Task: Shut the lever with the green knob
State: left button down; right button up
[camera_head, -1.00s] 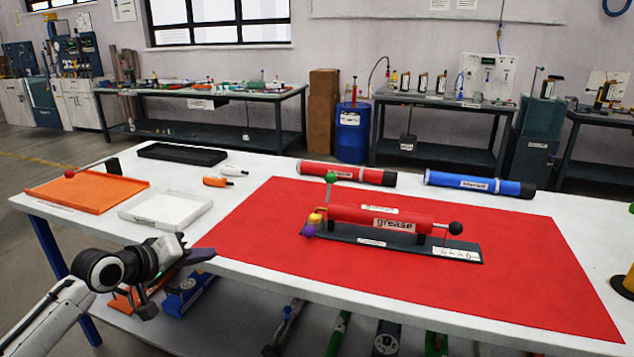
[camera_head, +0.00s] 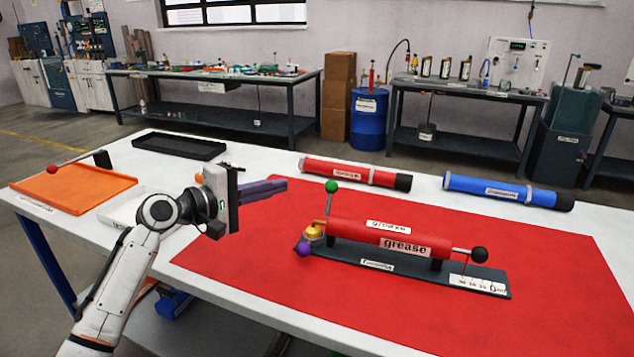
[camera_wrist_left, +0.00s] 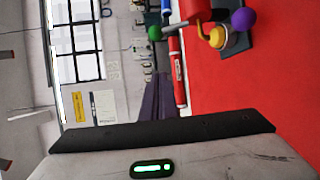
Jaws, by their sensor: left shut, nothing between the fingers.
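The green knob (camera_head: 331,186) tops a thin lever that stands upright at the left end of the red grease pump (camera_head: 362,232). In the left wrist view the green knob (camera_wrist_left: 154,32) shows just beyond my fingertips. A purple knob (camera_head: 304,251) and a yellow cap (camera_head: 313,231) sit low at the same end; the purple knob also shows in the wrist view (camera_wrist_left: 243,19). My left gripper (camera_head: 283,185) is shut and empty, its purple fingers pointing right toward the green knob, a gap short of it. My right gripper is not in view.
The pump stands on a dark base plate (camera_head: 425,277) on a red mat (camera_head: 400,320). A red tube (camera_head: 340,172) and a blue tube (camera_head: 490,190) lie behind. An orange tray (camera_head: 75,190) and a black tray (camera_head: 180,145) are at left.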

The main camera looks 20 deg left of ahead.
aim_at(329, 199)
pick_arm(q)
jog(key=x, duration=1)
jog(key=s+d, duration=0.2)
jog(key=d, duration=0.1)
jog(key=shift+s+r+p, duration=0.15)
jog(key=shift+s+p, duration=0.2)
jog(key=shift+s, duration=0.05)
jog(key=shift+a, duration=0.1)
jog(key=shift+s+b, duration=0.15)
jog(key=shift+b, duration=0.7)
